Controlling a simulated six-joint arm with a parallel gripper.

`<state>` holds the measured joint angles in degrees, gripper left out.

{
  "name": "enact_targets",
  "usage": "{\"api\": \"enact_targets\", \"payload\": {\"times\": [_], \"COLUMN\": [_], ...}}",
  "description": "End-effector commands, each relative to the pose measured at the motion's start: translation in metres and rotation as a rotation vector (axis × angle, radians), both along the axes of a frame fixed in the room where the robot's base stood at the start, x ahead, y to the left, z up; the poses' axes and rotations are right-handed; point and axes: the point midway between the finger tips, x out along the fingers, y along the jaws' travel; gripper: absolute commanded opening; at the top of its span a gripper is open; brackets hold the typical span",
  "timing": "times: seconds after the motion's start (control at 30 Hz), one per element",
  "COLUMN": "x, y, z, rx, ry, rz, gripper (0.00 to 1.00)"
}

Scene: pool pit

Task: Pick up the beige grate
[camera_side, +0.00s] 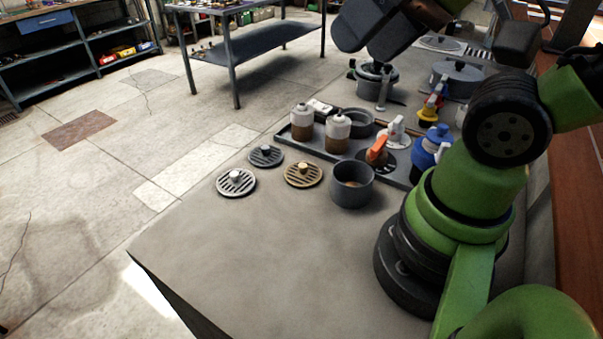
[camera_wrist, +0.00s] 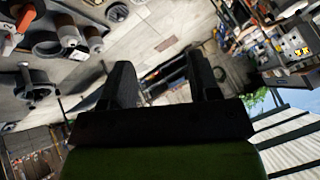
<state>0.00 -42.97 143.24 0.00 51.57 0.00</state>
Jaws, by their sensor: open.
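The beige grate (camera_side: 303,175) is a round, tan, slotted disc with a small knob on top. It lies flat on the grey worktop, left of an open grey pot. A pale grey grate (camera_side: 236,183) and a darker grey grate (camera_side: 266,156) lie to its left. My gripper (camera_wrist: 160,82) shows in the wrist view with its two dark fingers wide apart and nothing between them. It is tilted toward the room, away from the grates. In the side view my arm reaches across the top right; the fingertips cannot be made out clearly there.
The grey pot (camera_side: 351,187) stands close to the beige grate's right. Behind are two white-and-brown bottles (camera_side: 338,133) on a dark tray, an orange-handled valve (camera_side: 377,151) and a blue item (camera_side: 431,144). The worktop's front left (camera_side: 240,255) is clear.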

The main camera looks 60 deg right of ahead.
Motion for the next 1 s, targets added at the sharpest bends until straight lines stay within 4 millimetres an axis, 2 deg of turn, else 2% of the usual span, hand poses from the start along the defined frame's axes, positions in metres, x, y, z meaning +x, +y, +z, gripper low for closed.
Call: {"api": "enact_targets", "payload": {"times": [0.23, 0.27, 0.43, 0.67, 0.77, 0.87, 1.0], "x": [0.000, 0.000, 0.000, 0.001, 0.008, 0.026, 0.063], "y": [0.000, 0.000, 0.000, 0.000, -0.003, -0.010, -0.026], "z": [0.000, 0.000, 0.000, 0.000, -0.001, -0.007, -0.025], "rx": [0.000, 0.000, 0.000, -0.002, -0.019, -0.060, -0.137], "ry": [0.000, 0.000, 0.000, 0.002, 0.025, 0.076, 0.178], "rz": [0.000, 0.000, 0.000, 0.001, 0.003, 0.015, 0.049], "gripper": [0.56, 0.60, 1.00, 1.00, 1.00, 1.00, 1.00]}}
